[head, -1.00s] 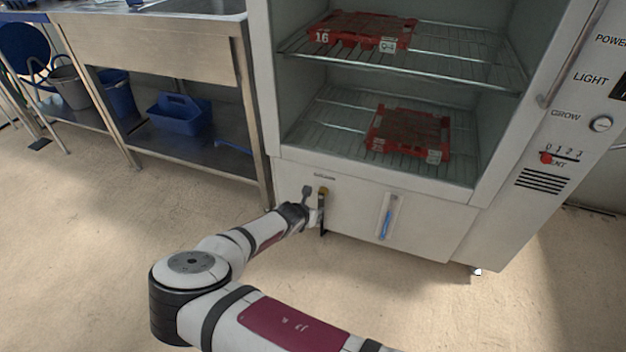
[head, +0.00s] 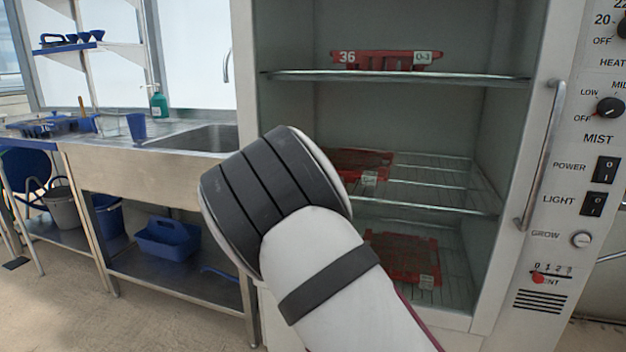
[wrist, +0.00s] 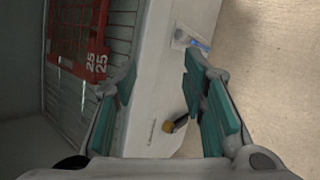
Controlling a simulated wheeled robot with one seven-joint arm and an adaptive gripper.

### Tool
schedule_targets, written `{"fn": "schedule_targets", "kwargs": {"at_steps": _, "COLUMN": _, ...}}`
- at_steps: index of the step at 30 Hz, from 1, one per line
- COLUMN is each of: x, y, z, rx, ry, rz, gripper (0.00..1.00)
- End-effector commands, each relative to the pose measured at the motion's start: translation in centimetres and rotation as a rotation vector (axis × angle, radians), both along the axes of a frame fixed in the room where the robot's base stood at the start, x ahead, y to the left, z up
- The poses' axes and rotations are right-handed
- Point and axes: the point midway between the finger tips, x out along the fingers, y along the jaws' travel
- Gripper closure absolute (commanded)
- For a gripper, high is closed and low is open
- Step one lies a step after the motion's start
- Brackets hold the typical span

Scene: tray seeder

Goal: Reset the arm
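My gripper (wrist: 160,100) shows in the wrist view with its two teal-padded fingers spread apart and nothing between them. Through the gap I see the white lower front of the cabinet. In the head view my raised arm fills the middle and hides part of the cabinet; the gripper itself is out of sight there. The white cabinet (head: 470,322) stands open, with red trays on its wire shelves: one marked 36 (head: 385,60) on top, one in the middle (head: 372,162) partly behind my arm, and one at the bottom (head: 405,258). A red tray marked 25 (wrist: 92,62) shows in the wrist view.
The cabinet's right panel has a vertical handle (head: 541,155), switches and knobs. A steel sink bench (head: 160,150) stands to the left, with a blue caddy (head: 168,238) on its lower shelf. Floor is clear in front of the bench.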

Motion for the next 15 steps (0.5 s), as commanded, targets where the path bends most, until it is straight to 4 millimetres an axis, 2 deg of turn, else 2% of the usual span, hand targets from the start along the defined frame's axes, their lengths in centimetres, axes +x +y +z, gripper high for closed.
{"fn": "schedule_targets", "kwargs": {"at_steps": 1, "x": -0.9, "y": -1.1, "z": 1.6, "rx": 0.047, "ry": -0.01, "rz": -0.077, "gripper": 0.62}}
{"fn": "schedule_targets", "kwargs": {"at_steps": 6, "x": -5.0, "y": -3.9, "z": 5.8, "rx": 0.176, "ry": -0.02, "rz": -0.309, "gripper": 0.62}}
{"fn": "schedule_targets", "kwargs": {"at_steps": 11, "x": -9.3, "y": -5.8, "z": 9.6, "rx": 0.292, "ry": -0.019, "rz": -0.505, "gripper": 0.62}}
{"fn": "schedule_targets", "kwargs": {"at_steps": 15, "x": -13.6, "y": -7.0, "z": 12.8, "rx": 0.388, "ry": -0.011, "rz": -0.659, "gripper": 0.62}}
